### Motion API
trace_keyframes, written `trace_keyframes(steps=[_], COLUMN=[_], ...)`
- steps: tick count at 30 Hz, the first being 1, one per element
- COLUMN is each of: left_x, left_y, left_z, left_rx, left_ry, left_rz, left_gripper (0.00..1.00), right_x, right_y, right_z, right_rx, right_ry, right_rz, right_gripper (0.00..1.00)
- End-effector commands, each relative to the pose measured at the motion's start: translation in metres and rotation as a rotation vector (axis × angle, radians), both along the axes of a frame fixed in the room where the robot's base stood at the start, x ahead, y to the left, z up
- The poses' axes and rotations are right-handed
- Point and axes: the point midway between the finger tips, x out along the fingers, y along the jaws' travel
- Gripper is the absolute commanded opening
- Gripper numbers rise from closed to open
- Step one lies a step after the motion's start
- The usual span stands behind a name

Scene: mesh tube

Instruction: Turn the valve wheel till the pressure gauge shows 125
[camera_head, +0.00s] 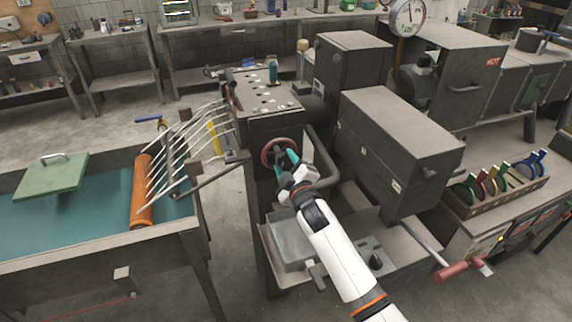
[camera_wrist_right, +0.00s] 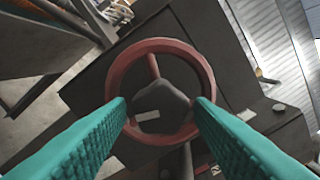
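The red valve wheel (camera_head: 279,152) is on the front of the dark machine in the middle of the head view. In the right wrist view the wheel (camera_wrist_right: 113,80) shows nearly face-on, with a dark hub. My right gripper (camera_head: 286,163) is at the wheel. Its teal fingers (camera_wrist_right: 160,106) are spread apart on either side of the wheel's lower part; whether they touch the rim I cannot tell. The round white pressure gauge (camera_head: 408,17) is at the top right of the head view, partly cut off; its reading is too small to tell. My left gripper is not in view.
A table with a teal top (camera_head: 60,222) and an orange roller (camera_head: 143,190) stands on the left. A grey tray (camera_head: 290,243) sits below the wheel. A dark machine box (camera_head: 400,125) is to the right. A rack of coloured discs (camera_head: 497,190) is farther right.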

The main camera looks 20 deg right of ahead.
Motion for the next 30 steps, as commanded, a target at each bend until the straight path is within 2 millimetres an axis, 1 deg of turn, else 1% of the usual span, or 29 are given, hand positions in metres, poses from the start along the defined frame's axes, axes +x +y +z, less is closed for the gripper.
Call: trace_keyframes(steps=[10,14,17,24,27,30], left_x=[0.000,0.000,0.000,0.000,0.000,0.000], left_y=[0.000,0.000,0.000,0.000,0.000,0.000], left_z=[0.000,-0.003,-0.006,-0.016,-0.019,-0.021], left_rx=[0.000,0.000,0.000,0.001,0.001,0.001], left_ry=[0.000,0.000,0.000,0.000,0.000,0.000], left_rz=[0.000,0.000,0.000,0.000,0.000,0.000], left_gripper=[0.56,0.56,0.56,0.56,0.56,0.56], right_x=[-0.001,-0.012,-0.030,-0.082,-0.099,-0.111], right_y=[0.000,-0.001,-0.001,-0.003,-0.003,-0.004], right_z=[0.000,-0.002,-0.002,-0.003,-0.003,-0.002], right_rx=[-0.001,-0.001,-0.002,-0.002,-0.001,0.000], right_ry=[0.000,0.001,0.000,0.001,0.001,0.001], right_rz=[0.000,0.001,0.001,0.001,0.001,0.001], right_gripper=[0.55,0.55,0.55,0.55,0.55,0.55])
